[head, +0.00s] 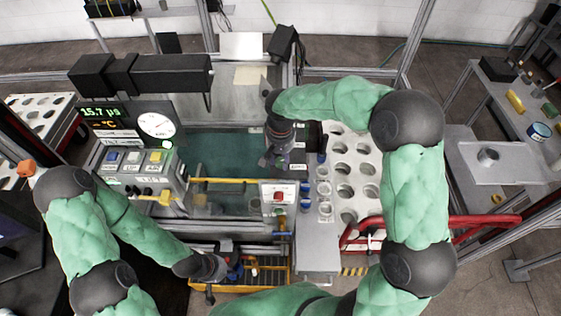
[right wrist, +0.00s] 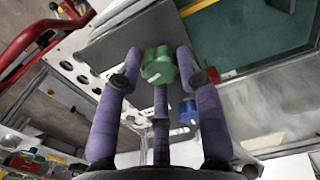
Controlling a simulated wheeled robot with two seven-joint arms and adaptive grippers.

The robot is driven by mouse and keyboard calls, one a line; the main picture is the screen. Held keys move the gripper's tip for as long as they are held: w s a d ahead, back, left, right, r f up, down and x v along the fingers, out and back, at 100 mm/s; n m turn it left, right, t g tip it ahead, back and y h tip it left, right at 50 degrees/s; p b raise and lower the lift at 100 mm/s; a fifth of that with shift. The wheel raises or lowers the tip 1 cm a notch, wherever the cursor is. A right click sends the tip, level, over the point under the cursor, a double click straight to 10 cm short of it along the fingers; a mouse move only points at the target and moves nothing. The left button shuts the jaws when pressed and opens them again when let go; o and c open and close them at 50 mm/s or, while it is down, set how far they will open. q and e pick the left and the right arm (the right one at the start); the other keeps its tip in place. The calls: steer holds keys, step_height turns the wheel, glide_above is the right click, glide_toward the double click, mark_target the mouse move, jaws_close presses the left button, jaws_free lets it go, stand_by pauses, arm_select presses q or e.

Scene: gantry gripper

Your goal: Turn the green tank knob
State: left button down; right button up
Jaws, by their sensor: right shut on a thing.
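The green tank knob (right wrist: 158,66) is a lobed knob in the upper middle of the right wrist view, at the edge of the tank. My right gripper (head: 271,160) reaches down at the right end of the teal tank (head: 222,150) in the head view. In the right wrist view its purple fingers are closed around the green knob, one on each side and one below. The knob is hidden behind the gripper in the head view. My left gripper (head: 213,276) hangs low over a yellow crate (head: 236,287); its finger opening is unclear.
A blue knob (right wrist: 188,111) sits close beside the right fingers. A white rack with round holes (head: 351,170) stands right of the tank. A control box with coloured buttons (head: 133,166) is at the left. A red rail (head: 480,220) lies at the right.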

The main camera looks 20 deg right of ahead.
mark_target(280, 161)
steer(key=m, duration=0.1)
steer(key=m+b, duration=0.1)
steer(key=m, duration=0.1)
steer(key=m+b, duration=0.1)
steer(key=shift+s+f+m, duration=0.15)
steer(key=shift+f+m, duration=0.1)
steer(key=shift+m, duration=0.05)
steer(key=m+b, duration=0.1)
steer(key=m, duration=0.3)
steer(key=shift+a, duration=0.1)
stand_by(0.4)
steer(key=o, duration=1.1)
steer(key=shift+o, duration=0.2)
steer(key=shift+r, duration=0.15)
steer(key=shift+r, duration=0.5)
step_height(280, 161, up, 11)
